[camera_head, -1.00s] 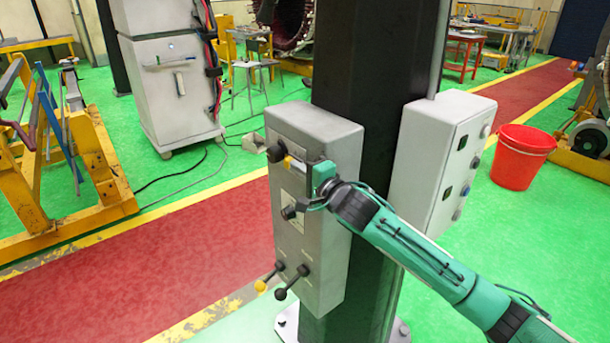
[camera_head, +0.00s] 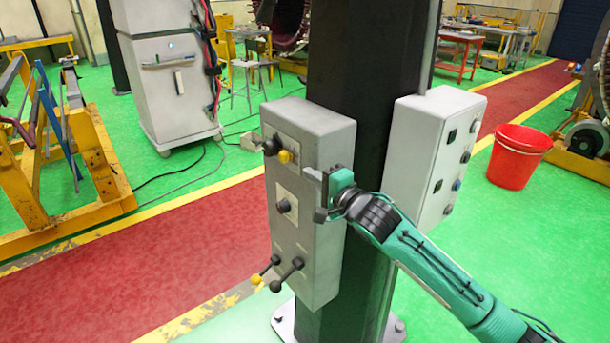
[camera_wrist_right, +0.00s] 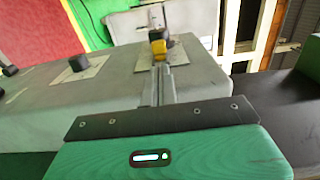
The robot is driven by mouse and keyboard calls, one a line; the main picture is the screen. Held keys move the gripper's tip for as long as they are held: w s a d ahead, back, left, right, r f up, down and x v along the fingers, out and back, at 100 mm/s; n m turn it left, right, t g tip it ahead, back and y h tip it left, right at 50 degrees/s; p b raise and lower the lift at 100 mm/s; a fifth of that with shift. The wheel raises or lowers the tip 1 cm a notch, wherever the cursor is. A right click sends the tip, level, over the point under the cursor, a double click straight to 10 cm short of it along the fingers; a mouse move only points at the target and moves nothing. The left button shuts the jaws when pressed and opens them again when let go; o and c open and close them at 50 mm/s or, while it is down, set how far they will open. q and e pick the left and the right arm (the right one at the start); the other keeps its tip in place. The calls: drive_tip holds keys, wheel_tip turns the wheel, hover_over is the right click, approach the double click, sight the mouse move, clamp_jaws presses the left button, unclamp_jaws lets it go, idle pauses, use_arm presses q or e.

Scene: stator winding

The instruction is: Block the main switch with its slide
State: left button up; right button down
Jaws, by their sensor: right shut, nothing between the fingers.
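The grey switch box (camera_head: 325,150) is mounted on a dark column. Near its top, a black switch knob (camera_head: 270,146) sits beside a yellow knob (camera_head: 285,156), which looks like the slide's. Both stick out from a pale plate; whether the slide engages the switch cannot be told. My right gripper (camera_head: 312,175) is shut and empty, to the right of and a little below the yellow knob, with a gap. In the right wrist view, the shut fingers (camera_wrist_right: 158,80) point toward the yellow knob (camera_wrist_right: 160,48). My left gripper is not in view.
Another black knob (camera_head: 283,205) sits mid-panel, with black (camera_head: 276,286) and yellow (camera_head: 256,279) levers below. A second grey box (camera_head: 425,150) is on the column's right side. A red bucket (camera_head: 517,156) stands on the floor.

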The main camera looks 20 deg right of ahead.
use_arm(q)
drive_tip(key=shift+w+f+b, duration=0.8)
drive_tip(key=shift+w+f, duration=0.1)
use_arm(e)
drive_tip(key=v, duration=0.6)
drive_tip(key=shift+s+r, duration=0.25)
drive_tip(key=shift+s, duration=0.05)
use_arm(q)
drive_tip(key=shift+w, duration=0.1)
use_arm(e)
drive_tip(key=shift+w, duration=0.1)
